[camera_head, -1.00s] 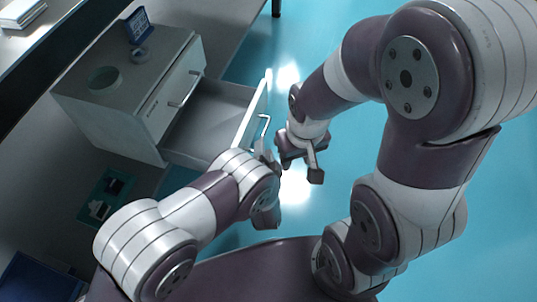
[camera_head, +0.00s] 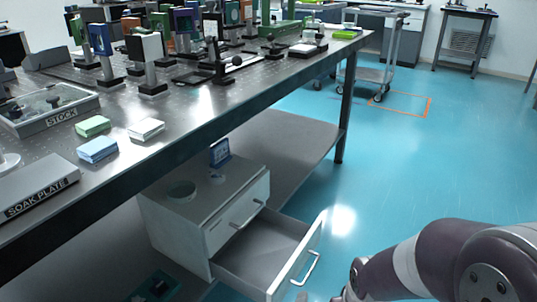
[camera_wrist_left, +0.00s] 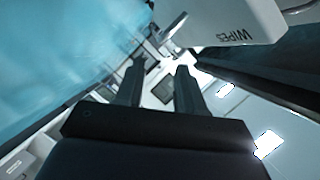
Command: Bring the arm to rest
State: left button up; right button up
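My left gripper (camera_wrist_left: 160,88) shows in the left wrist view with its two dark fingers apart and nothing held between them. A pale drawer front (camera_wrist_left: 235,20) labelled WIPES is beyond its fingers, at the upper right. In the head view my right arm (camera_head: 430,262) comes in at the lower right. Its gripper is cut off below the frame. The left arm is not clearly seen in the head view.
A grey cabinet (camera_head: 165,222) stands under the optical table (camera_head: 215,98), its lower drawer (camera_head: 262,250) pulled out, with a handle (camera_head: 312,268). Blue floor (camera_head: 400,160) is open at right.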

pick_arm(q)
jog(key=s+a+f+n+g, duration=0.1)
jog(key=s+f+n+g, duration=0.1)
jog(key=s+f+g, duration=0.4)
jog(key=s+a+n+g+y+p, duration=0.1)
jog(key=s+a+n+g+y, duration=0.1)
jog(key=s+a+g, duration=0.1)
jog(key=s+a+r+n+g+y+p, duration=0.1)
jog(key=s+a+r+n+g+p, duration=0.25)
jog(key=a+r, duration=0.8)
jog(key=s+a+r+n+g+y+p, duration=0.2)
jog(key=s+a+r+n+g, duration=0.15)
jog(key=a+r, duration=0.85)
jog(key=a+r+n+t+p, duration=0.25)
jog(key=a+r, duration=0.25)
jog(key=r, duration=0.3)
notch_tip(320, 180, up, 37)
jog(key=p, duration=3.6)
jog(key=shift+w+n, duration=0.4)
jog(key=shift+n, duration=0.05)
jog(key=shift+d+r, duration=0.1)
jog(key=shift+r, duration=0.05)
